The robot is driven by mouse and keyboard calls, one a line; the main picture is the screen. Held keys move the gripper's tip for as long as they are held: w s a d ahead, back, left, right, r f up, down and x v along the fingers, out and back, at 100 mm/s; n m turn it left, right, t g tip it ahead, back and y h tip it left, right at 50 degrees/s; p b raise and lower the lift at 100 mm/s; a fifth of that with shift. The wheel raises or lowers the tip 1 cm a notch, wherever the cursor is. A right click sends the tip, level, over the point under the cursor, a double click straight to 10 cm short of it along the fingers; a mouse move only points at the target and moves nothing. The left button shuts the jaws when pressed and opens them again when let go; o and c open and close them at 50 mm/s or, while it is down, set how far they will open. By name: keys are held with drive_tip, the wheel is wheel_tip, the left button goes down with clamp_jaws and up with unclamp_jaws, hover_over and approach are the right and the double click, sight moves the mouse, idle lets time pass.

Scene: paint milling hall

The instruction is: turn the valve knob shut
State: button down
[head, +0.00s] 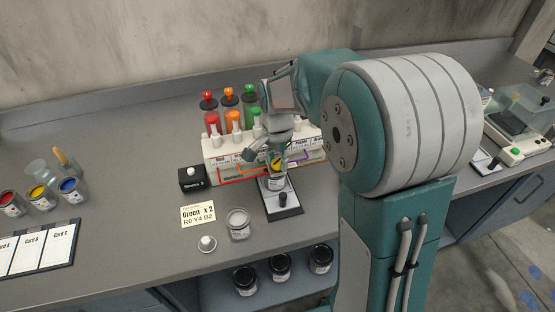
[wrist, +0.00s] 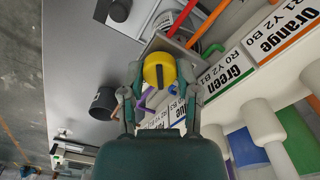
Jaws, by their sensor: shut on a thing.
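The yellow valve knob (wrist: 159,70) shows in the wrist view as a round cap with a raised bar across it. My gripper (wrist: 160,88) is shut on it, one finger on each side. In the head view the knob (head: 277,163) shows small at the front of the white dispenser rack (head: 217,148), with my gripper (head: 272,156) at it, partly hiding it. A jar (head: 275,183) stands below the knob on a dark flat device. How far the valve is turned cannot be told.
Red, orange and green bottles (head: 230,109) stand on the rack. Paint jars (head: 40,196) stand left. The bench between is clear.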

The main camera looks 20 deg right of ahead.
sight(275, 161)
drive_tip(key=m, duration=0.7)
drive_tip(key=shift+s+a+f, duration=0.1)
drive_tip(key=shift+f, duration=0.05)
idle(0.4)
drive_tip(key=shift+c, duration=1.7)
unclamp_jaws()
drive_tip(key=shift+a, duration=0.1)
wheel_tip(275, 161, up, 12)
